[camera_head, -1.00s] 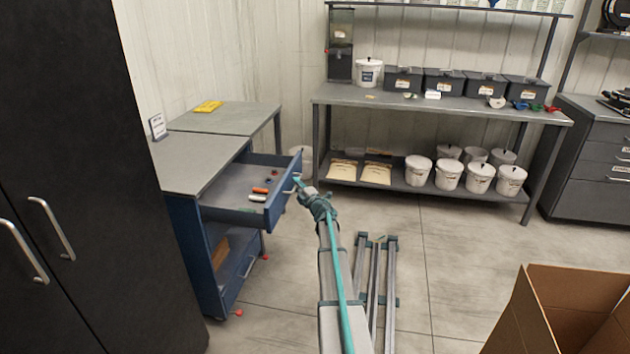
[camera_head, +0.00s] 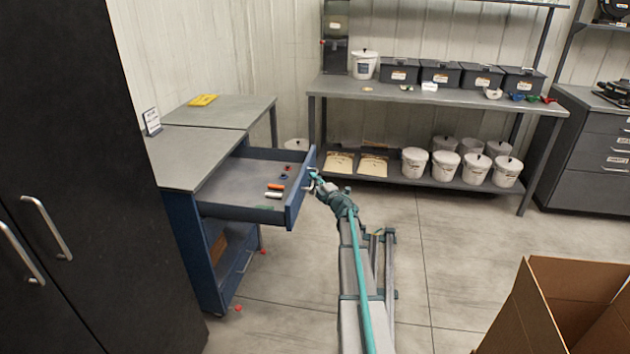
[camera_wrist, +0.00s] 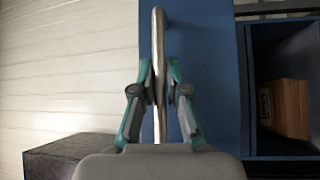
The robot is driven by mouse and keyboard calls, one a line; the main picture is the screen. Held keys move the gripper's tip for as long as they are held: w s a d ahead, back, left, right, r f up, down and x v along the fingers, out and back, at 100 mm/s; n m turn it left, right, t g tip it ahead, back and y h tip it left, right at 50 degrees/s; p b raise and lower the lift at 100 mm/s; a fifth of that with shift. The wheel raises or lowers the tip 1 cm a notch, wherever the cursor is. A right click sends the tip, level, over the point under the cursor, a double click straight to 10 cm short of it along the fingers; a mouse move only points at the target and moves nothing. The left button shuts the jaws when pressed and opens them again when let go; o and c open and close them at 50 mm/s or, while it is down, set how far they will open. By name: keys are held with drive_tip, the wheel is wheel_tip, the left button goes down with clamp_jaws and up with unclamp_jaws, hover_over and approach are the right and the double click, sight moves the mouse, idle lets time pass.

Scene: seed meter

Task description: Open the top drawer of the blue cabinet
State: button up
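The blue cabinet (camera_head: 185,240) stands at the left with a grey top. Its top drawer (camera_head: 300,195) is pulled well out, and its inside shows. Small items lie in the drawer, among them an orange one (camera_head: 276,187) and a white one (camera_head: 273,196). My gripper (camera_head: 315,180) is at the outer face of the drawer front. In the wrist view, the two fingers of my gripper (camera_wrist: 160,85) close on both sides of the metal handle (camera_wrist: 159,28). The blue drawer front (camera_wrist: 205,50) is just behind the handle. The fingertip contact is partly hidden.
A black cabinet (camera_head: 70,130) stands at the near left. A workbench (camera_head: 430,96) with bins and buckets runs along the back wall. An open cardboard box (camera_head: 540,310) is at the lower right. The floor (camera_head: 450,240) between is clear.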

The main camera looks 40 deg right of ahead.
drive_tip(key=o, duration=0.4)
drive_tip(key=shift+c, duration=0.2)
drive_tip(key=s+f, duration=0.1)
drive_tip(key=s, duration=1.1)
drive_tip(key=shift+a+f, duration=0.15)
drive_tip(key=shift+f, duration=0.15)
